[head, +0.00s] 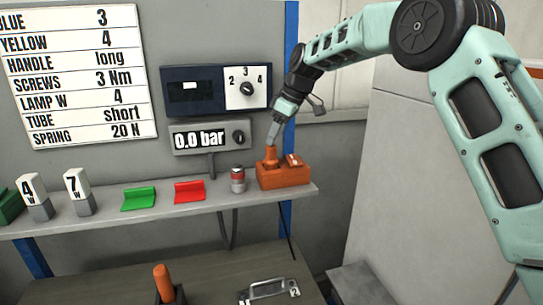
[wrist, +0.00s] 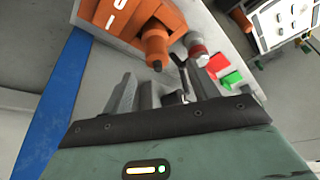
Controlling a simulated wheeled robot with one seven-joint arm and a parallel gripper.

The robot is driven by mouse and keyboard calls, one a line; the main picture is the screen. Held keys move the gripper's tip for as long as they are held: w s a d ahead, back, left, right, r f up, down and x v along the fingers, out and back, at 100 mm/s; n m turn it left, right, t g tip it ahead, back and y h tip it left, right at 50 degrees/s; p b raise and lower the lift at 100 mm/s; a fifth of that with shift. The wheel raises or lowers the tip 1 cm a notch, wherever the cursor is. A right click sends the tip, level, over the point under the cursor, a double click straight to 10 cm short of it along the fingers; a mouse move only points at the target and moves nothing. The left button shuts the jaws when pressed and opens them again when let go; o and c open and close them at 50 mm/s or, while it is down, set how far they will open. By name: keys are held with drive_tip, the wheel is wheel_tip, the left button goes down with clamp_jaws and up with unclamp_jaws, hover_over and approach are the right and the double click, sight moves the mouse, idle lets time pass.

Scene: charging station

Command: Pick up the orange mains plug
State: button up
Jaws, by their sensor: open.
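The orange mains plug (head: 271,154) stands upright in the left part of an orange box (head: 287,178) at the right end of the grey shelf. In the wrist view the plug (wrist: 157,47) juts from the box (wrist: 122,18) toward my fingers. My gripper (head: 272,137) is just above the plug in the head view, pointing down. In the wrist view my gripper (wrist: 160,92) is open, its two grey fingers apart with nothing held between them. The plug lies beyond the fingertips, near the gap. Whether a finger touches it, I cannot tell.
A red and grey cylinder (head: 238,180) stands just left of the box. Red (head: 189,191) and green (head: 139,199) holders and numbered blocks (head: 78,192) line the shelf. The pressure display (head: 200,138) and blue-black panel (head: 216,90) are on the wall behind. A lower table (head: 215,277) is in front.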

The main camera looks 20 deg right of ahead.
sight(269, 153)
drive_tip(key=shift+p+x, duration=0.35)
drive_tip(key=shift+x, duration=0.8)
drive_tip(key=shift+d+p+x, duration=0.15)
drive_tip(key=shift+p+x, duration=0.75)
drive_tip(key=shift+x, duration=0.4)
drive_tip(key=shift+d+p+x, duration=0.1)
drive_tip(key=shift+p+x, duration=0.8)
drive_tip(key=shift+x, duration=0.4)
drive_tip(key=shift+f, duration=0.1)
drive_tip(key=c, duration=1.1)
